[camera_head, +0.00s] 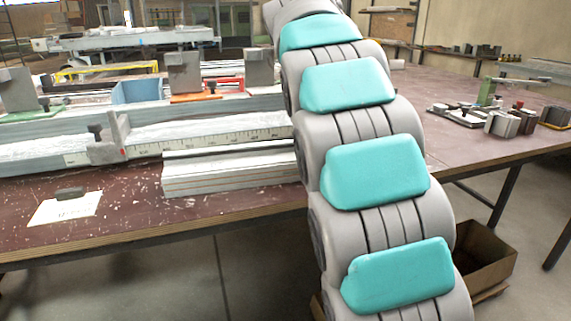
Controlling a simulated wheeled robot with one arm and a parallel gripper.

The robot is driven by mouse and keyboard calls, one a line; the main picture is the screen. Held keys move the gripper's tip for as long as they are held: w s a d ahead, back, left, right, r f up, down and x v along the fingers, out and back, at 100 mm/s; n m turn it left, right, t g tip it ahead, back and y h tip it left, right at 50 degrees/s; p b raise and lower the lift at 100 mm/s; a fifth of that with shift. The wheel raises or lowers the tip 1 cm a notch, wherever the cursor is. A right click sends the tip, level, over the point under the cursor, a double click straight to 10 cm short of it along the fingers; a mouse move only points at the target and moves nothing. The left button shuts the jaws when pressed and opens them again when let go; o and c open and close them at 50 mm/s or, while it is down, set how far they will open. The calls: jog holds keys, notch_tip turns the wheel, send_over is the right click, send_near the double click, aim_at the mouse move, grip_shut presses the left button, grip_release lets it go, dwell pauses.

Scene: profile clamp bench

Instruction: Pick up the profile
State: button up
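A long slim grey bar (228,149), which may be the profile, lies along a pale block with thin red lines (230,176) near the front edge of the bench. Its right end meets the outline of my arm, so I cannot tell if it continues behind.
A long rail with a ruler scale (190,135) and upright metal clamp blocks (183,72) runs behind the bar. A paper card (66,208) with a small dark piece lies front left. Small clamps (503,122) stand at right. A cardboard box (485,257) is below the bench.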

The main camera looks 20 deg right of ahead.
jog(key=shift+r, duration=0.1)
grip_shut()
dwell(0.7)
